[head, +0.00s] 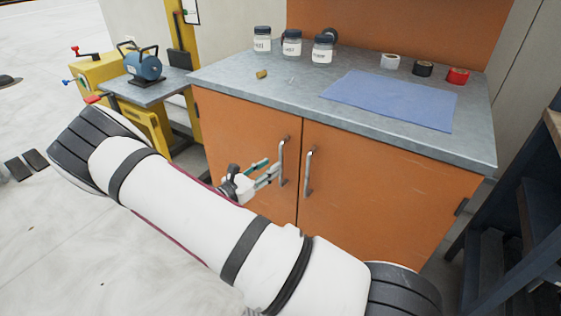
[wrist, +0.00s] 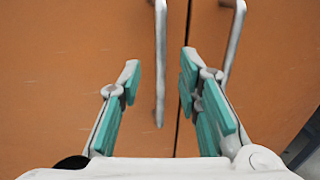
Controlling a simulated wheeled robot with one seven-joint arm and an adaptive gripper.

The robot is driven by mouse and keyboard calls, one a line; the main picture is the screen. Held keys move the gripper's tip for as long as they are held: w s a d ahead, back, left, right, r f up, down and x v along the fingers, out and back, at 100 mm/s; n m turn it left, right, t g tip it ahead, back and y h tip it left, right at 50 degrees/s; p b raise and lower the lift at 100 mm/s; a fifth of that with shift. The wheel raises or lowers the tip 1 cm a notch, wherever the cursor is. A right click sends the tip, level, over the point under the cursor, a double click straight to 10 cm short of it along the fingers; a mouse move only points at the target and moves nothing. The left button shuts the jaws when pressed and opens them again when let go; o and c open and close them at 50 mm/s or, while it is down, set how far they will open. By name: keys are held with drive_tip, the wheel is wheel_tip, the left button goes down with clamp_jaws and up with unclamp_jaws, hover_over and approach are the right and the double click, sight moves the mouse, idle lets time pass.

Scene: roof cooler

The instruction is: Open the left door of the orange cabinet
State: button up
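The orange cabinet has a left door (head: 235,140) and a right door (head: 375,190), both shut. The left door's vertical metal handle (head: 281,163) is beside the middle seam; the right door's handle (head: 308,172) is just across it. My gripper (head: 268,172) is at the left handle, fingers spread and pointing at the door. In the wrist view the left handle (wrist: 160,60) lies between the two open fingertips of my gripper (wrist: 159,72), touching neither that I can see. The right handle (wrist: 233,40) shows outside the right finger.
The grey countertop (head: 230,76) carries jars (head: 292,43), a blue mat (head: 392,99) and tape rolls (head: 423,68). A yellow workbench with a blue machine (head: 143,65) stands at left. Dark steps (head: 525,205) stand close at right. Open floor (head: 50,230) lies at left.

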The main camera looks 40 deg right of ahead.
sight(280, 160)
drive_tip(key=shift+w+d+b, duration=0.2)
drive_tip(key=shift+w+d, duration=0.05)
drive_tip(key=shift+d, duration=1.25)
drive_tip(key=shift+w+d+b, duration=0.2)
drive_tip(key=shift+d, duration=1.3)
clamp_jaws()
